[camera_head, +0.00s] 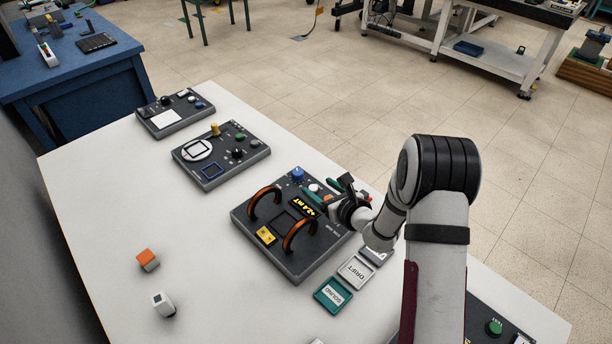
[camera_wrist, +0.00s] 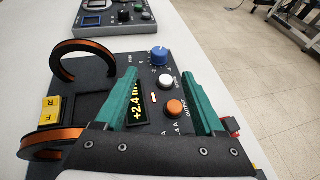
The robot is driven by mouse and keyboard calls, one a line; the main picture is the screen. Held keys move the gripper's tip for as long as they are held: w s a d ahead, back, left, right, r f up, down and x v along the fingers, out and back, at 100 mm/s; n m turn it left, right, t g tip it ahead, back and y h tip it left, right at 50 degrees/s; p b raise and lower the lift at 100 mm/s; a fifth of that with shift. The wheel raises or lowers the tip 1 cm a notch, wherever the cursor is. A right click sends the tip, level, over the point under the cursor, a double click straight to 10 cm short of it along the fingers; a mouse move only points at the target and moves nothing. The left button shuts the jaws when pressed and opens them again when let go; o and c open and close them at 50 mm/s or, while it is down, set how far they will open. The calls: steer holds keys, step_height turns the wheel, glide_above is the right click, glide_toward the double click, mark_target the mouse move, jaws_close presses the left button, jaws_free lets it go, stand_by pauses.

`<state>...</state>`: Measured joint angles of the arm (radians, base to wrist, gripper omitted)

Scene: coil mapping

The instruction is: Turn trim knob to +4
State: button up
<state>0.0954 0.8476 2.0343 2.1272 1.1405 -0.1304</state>
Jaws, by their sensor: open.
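The coil panel (camera_head: 285,262) is a dark box on the white table, with two orange-and-black coil hoops (camera_head: 264,202) and a yellow display (camera_head: 303,207) that reads about +2.4 mT; the display (camera_wrist: 138,110) is partly hidden by a finger in the wrist view. A blue knob (camera_head: 297,174) stands at the panel's far edge; it also shows in the wrist view (camera_wrist: 159,55). A white knob (camera_wrist: 165,82) and an orange knob (camera_wrist: 174,108) sit nearer. I cannot read which is marked trim. My gripper (camera_head: 315,187) is open above the panel, its green fingers empty and apart.
A yellow block (camera_head: 265,236) lies on the panel. Teal (camera_head: 332,295) and grey (camera_head: 356,270) labelled trays lie beside it. Two other panels (camera_head: 222,168) stand farther back. An orange-topped block (camera_head: 148,260) and a white block (camera_head: 163,304) lie on the left; the table between is clear.

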mark_target(299, 172)
steer(key=x, duration=1.3)
steer(key=shift+w+a+f, duration=0.15)
steer(key=shift+w+f, duration=0.05)
steer(key=shift+c, duration=0.3)
jaws_close()
